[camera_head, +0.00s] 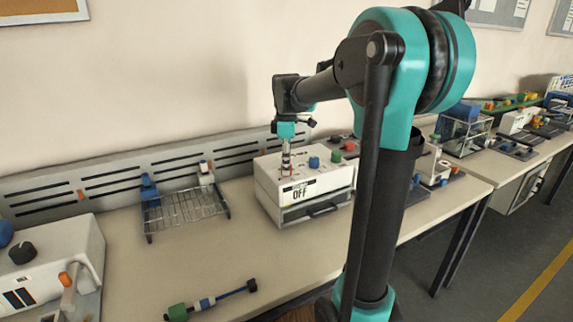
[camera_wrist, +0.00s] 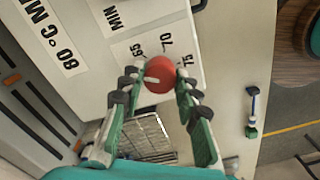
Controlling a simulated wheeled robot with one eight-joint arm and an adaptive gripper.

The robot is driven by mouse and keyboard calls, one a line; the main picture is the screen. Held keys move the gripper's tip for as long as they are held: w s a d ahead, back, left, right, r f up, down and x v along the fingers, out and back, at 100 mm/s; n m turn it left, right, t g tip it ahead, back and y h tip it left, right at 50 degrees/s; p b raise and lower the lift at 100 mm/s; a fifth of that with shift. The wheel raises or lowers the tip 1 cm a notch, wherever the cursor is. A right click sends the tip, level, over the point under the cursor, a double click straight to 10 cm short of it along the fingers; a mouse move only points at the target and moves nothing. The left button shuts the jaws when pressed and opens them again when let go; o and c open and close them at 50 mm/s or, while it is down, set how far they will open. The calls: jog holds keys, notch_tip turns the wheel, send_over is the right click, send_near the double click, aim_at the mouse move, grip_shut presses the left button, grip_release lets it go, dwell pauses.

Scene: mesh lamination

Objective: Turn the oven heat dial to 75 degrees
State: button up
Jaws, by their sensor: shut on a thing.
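The oven is a white box (camera_head: 305,178) on the bench, with a sign reading OFF on its front. Its red heat dial (camera_wrist: 159,75) shows in the wrist view, with a short white mark on its left side. Printed numbers 65, 70 and 75 (camera_wrist: 186,59) fan around the dial from left to right. The mark lies off these numbers, toward the left finger. My gripper (camera_wrist: 158,84) has a finger on each side of the dial and is shut on it. In the head view my gripper (camera_head: 286,162) points down over the oven's left top; the dial is mostly hidden there.
Blue (camera_head: 314,162) and green (camera_head: 336,156) knobs stand on the oven top right of my gripper. A wire rack (camera_head: 186,210) is left of the oven. A rod with a green end (camera_head: 178,312) lies at the front. A white device (camera_head: 60,262) stands far left.

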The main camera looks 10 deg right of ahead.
jog(key=m, duration=1.4)
jog(key=shift+m, duration=0.3)
jog(key=m, duration=0.3)
jog(key=shift+m, duration=0.3)
jog(key=m, duration=0.3)
jog(key=shift+m, duration=0.4)
jog(key=m, duration=0.4)
jog(key=shift+m, duration=1.7)
